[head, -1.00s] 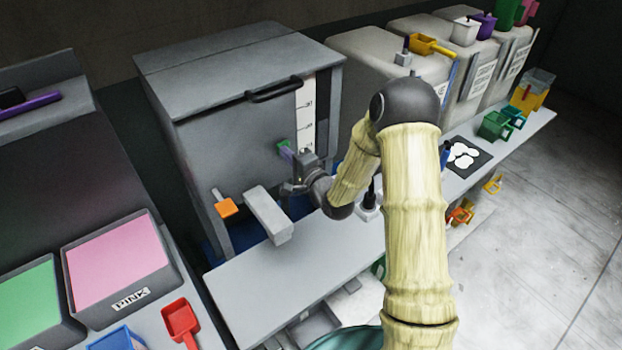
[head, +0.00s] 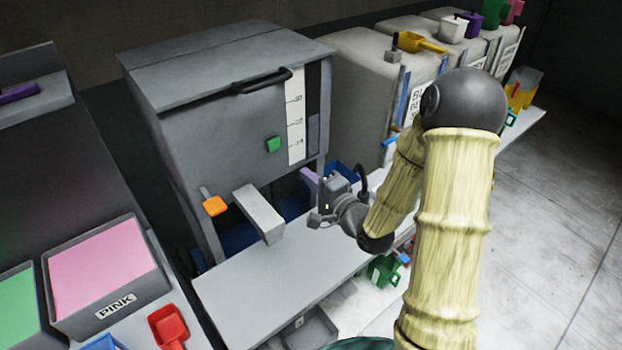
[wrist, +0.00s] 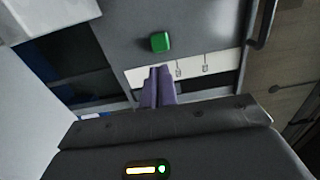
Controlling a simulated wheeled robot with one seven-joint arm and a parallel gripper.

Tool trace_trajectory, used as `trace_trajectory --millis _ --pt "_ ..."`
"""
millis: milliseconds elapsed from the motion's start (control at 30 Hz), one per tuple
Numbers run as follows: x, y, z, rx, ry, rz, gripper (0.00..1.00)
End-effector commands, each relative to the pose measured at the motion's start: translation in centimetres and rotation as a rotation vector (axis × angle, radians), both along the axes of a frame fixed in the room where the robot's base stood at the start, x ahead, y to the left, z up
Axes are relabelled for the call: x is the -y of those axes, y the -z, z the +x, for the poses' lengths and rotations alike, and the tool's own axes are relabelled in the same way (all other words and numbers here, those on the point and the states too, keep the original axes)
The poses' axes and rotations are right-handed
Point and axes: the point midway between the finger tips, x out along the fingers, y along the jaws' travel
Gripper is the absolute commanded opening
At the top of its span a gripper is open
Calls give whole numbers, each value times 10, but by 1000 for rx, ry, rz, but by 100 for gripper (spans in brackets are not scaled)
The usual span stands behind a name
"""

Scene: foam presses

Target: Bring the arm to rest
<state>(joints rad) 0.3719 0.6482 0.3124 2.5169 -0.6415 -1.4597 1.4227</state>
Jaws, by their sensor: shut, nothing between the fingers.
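My gripper (head: 311,180) is in front of the grey press (head: 215,125), low and near the right end of its front face. Its purple fingers also show in the wrist view (wrist: 158,86), lying side by side, shut with nothing between them. The arm bends from the bamboo-like upper link down to the gripper. A green button (head: 273,144) on the press face is apart from the fingers; it shows in the wrist view (wrist: 160,42) just beyond the fingertips.
A grey spout (head: 258,213) juts from the press to the left of my gripper, above the shelf (head: 250,290). An orange knob (head: 214,206) is further left. The pink bin (head: 105,270) and red scoop (head: 168,325) are at lower left. Open floor lies right.

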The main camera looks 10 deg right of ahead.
Motion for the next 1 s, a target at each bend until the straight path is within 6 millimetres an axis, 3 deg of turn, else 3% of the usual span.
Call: trace_trajectory --millis 633,767,1000 --pt "3 3 1 -9 10 -58 0" --pt "6 14 1 -41 22 -230 0" --pt "25 37 -11 -157 12 -697 0"
